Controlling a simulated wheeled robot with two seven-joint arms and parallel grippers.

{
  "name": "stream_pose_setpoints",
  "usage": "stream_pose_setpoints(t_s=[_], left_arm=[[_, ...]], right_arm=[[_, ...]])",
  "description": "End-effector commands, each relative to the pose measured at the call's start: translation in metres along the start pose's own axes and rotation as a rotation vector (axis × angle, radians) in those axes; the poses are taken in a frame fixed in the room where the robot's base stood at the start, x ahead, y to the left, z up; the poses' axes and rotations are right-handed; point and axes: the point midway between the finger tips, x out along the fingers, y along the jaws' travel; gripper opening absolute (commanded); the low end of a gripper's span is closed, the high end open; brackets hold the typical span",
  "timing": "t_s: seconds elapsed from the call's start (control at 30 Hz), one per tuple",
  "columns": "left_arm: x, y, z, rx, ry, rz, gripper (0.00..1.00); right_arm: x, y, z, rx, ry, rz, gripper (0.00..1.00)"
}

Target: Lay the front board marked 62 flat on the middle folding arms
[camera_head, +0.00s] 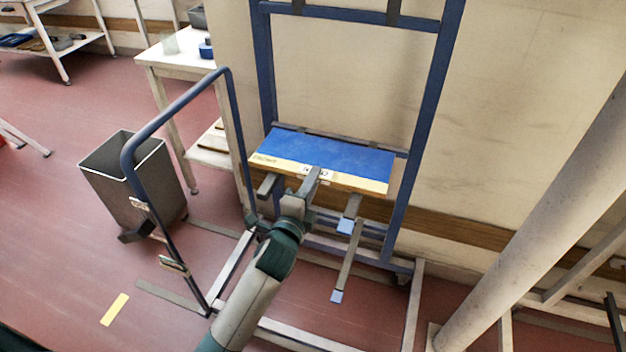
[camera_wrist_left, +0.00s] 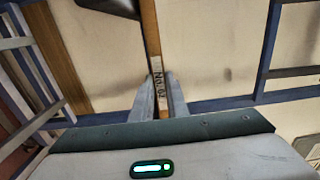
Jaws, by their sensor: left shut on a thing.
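The front board (camera_head: 330,153) has a blue top and a pale wooden front edge. It lies about level across the blue rack frame (camera_head: 424,100). My left gripper (camera_head: 309,182) is shut on the middle of its front edge. In the left wrist view the board's edge (camera_wrist_left: 151,38) stands between both fingers (camera_wrist_left: 160,95), with "No.62" legible on it. Grey folding arms stick out under the board, one at the left (camera_head: 267,186) and one at the right with a light-blue tip (camera_head: 346,226). I cannot tell whether the board touches them. A lower arm (camera_head: 343,270) also sticks out. My right gripper is not in view.
A blue tubular handle frame (camera_head: 160,120) rises left of my arm. Behind it stand a grey bin (camera_head: 130,180) and a white table (camera_head: 175,62). A thick pale column (camera_head: 540,210) slants across the right. A yellow strip (camera_head: 115,309) marks the floor.

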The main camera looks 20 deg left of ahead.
Motion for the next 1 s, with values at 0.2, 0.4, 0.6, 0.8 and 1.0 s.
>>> stream_pose_setpoints(t_s=[0.2,0.4,0.6,0.8,1.0], left_arm=[[0.0002,0.0023,-0.0001,0.000,0.000,-0.004,0.00],[0.0002,0.0056,-0.0001,0.000,0.000,-0.003,0.00],[0.0001,0.0069,0.0000,0.000,0.000,-0.002,0.36],[0.0000,0.0076,0.0000,0.000,0.000,-0.001,0.36],[-0.0001,0.0090,0.0001,0.000,0.000,0.002,0.36]], right_arm=[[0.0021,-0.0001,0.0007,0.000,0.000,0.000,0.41],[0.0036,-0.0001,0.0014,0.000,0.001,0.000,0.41],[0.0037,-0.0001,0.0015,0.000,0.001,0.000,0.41],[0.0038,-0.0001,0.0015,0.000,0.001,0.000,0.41],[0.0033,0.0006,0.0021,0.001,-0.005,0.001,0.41]])
